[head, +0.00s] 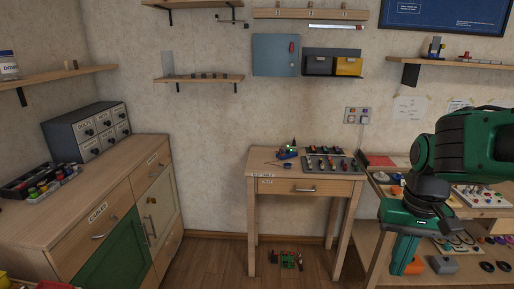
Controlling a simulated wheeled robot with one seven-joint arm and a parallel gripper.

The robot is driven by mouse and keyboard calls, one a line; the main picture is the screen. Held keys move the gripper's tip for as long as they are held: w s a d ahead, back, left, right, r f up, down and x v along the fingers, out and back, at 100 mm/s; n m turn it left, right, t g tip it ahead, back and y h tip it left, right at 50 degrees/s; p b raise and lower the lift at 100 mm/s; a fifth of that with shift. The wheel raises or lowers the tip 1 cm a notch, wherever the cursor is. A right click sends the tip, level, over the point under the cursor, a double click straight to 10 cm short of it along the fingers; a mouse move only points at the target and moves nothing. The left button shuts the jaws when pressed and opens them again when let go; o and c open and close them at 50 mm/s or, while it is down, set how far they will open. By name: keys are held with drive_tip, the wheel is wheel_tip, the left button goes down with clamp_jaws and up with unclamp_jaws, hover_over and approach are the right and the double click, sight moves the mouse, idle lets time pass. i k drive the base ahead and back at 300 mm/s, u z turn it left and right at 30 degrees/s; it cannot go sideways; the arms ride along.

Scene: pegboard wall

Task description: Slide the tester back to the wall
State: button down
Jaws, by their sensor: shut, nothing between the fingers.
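A small blue device with a green top (288,152), which looks like the tester, sits on the small wooden test table (262,170) near its left back, close to the wall. It is too small to make out its details or whether it touches the wall. My gripper (399,268) hangs from my green arm at the right, pointing down in front of the workbench. It is well to the right of the test table and apart from the device. It is shut and empty; its fingertips are hard to make out.
A dark tray (331,163) with several small items fills the right of the test table. Several small parts (287,259) lie on the floor under it. A cabinet (110,217) stands left. Bare floor (215,262) lies between cabinet and table. Shelves and a control panel (357,116) are on the wall.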

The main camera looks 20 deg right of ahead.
sight(284, 156)
drive_tip(key=u, duration=0.05)
drive_tip(key=i, duration=1.2)
drive_tip(key=z, duration=0.5)
drive_tip(key=i, duration=0.45)
drive_tip(key=z, duration=0.25)
